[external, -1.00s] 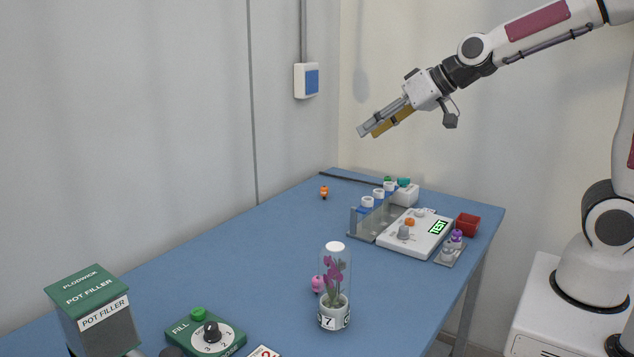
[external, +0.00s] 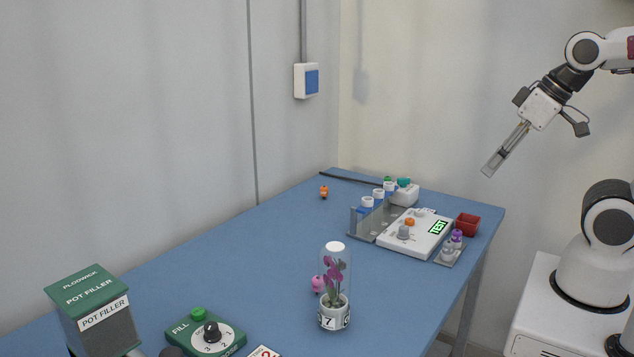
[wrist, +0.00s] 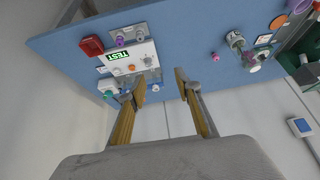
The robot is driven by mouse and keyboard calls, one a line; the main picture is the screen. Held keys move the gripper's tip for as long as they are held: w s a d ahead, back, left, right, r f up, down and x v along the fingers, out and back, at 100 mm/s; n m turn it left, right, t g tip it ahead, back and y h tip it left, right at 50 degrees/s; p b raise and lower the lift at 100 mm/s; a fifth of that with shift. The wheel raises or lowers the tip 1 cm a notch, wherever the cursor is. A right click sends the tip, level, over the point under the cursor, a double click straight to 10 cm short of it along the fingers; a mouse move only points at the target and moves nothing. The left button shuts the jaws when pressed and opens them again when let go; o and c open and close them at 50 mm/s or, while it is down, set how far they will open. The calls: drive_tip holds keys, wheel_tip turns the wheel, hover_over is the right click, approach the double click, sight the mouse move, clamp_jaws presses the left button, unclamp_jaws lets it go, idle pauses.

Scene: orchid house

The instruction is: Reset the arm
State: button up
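My gripper (external: 490,168) hangs in the air at the right of the external view, tilted down to the left, above and beyond the right end of the blue table. In the wrist view its two yellow-brown fingers (wrist: 160,86) stand apart with nothing between them, so it is open and empty. My arm is bent back toward its base, clear of everything on the table.
The blue table (external: 240,260) carries a white tester (external: 405,240) reading TEST, a red bin (external: 467,224), a grey rack with white-capped vials, a domed orchid pot (external: 334,318) marked 7, and a green pot filler (external: 90,285). The air around my gripper is free.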

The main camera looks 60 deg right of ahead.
drive_tip(key=shift+s+d+f, duration=0.15)
drive_tip(key=shift+s+d, duration=0.05)
drive_tip(key=shift+s, duration=0.25)
drive_tip(key=shift+s+d+f, duration=0.15)
drive_tip(key=shift+s, duration=0.3)
idle(0.8)
